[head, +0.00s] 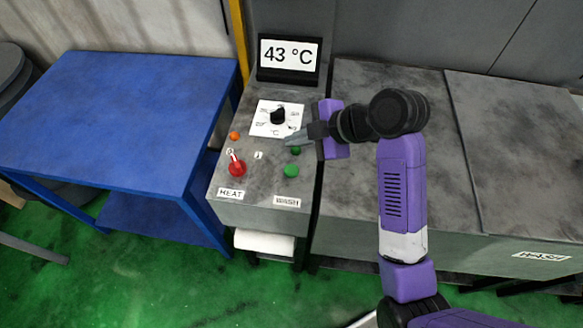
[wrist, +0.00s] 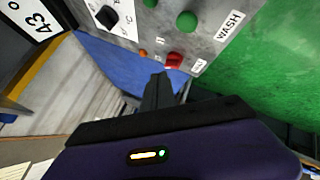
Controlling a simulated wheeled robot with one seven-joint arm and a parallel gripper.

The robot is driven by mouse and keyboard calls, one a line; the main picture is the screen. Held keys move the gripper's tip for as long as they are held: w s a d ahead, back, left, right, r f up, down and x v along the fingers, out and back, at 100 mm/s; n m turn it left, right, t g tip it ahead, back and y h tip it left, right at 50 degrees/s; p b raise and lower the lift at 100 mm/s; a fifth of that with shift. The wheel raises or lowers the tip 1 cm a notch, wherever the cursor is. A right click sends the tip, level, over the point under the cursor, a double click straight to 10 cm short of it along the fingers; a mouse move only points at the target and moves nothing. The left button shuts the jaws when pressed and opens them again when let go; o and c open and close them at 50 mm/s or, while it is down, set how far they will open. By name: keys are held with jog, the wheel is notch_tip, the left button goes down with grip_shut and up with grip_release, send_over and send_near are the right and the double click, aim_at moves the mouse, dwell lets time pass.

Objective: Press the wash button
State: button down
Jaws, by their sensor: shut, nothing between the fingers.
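The wash button is a green round knob (head: 291,171) on the grey control panel (head: 230,205), just above the WASH label (head: 287,202). It also shows in the wrist view (wrist: 186,21) beside its label. A darker green round piece (head: 296,150) lies behind it on the panel, close to my fingers. My gripper (head: 290,141) is shut and empty. In the head view its fingertips appear over the panel, behind the wash button and just in front of the dial. The wrist view shows the closed fingers (wrist: 162,78) from behind. Whether they touch the panel I cannot tell.
A red HEAT switch (head: 237,167) and an orange lamp (head: 234,136) sit left on the panel. A black dial (head: 279,116) and a 43 °C display (head: 289,55) are behind. A blue table (head: 110,120) stands left, grey machine covers (head: 500,150) right.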

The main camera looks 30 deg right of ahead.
jog(key=b, duration=0.6)
send_over(295, 170)
notch_tip(295, 170, down, 7)
jog(key=shift+s+r, duration=0.1)
jog(key=shift+f+b, duration=0.55)
jog(key=shift+f, duration=0.35)
jog(key=shift+f, duration=0.1)
dwell(0.8)
jog(key=shift+f, duration=0.3)
jog(key=shift+f+b, duration=0.5)
jog(key=shift+f, duration=0.2)
dwell(0.8)
jog(key=shift+r, duration=0.15)
jog(key=shift+r+p, duration=0.95)
jog(key=shift+p, duration=0.05)
jog(key=shift+r+p, duration=2.25)
jog(key=shift+r, duration=0.25)
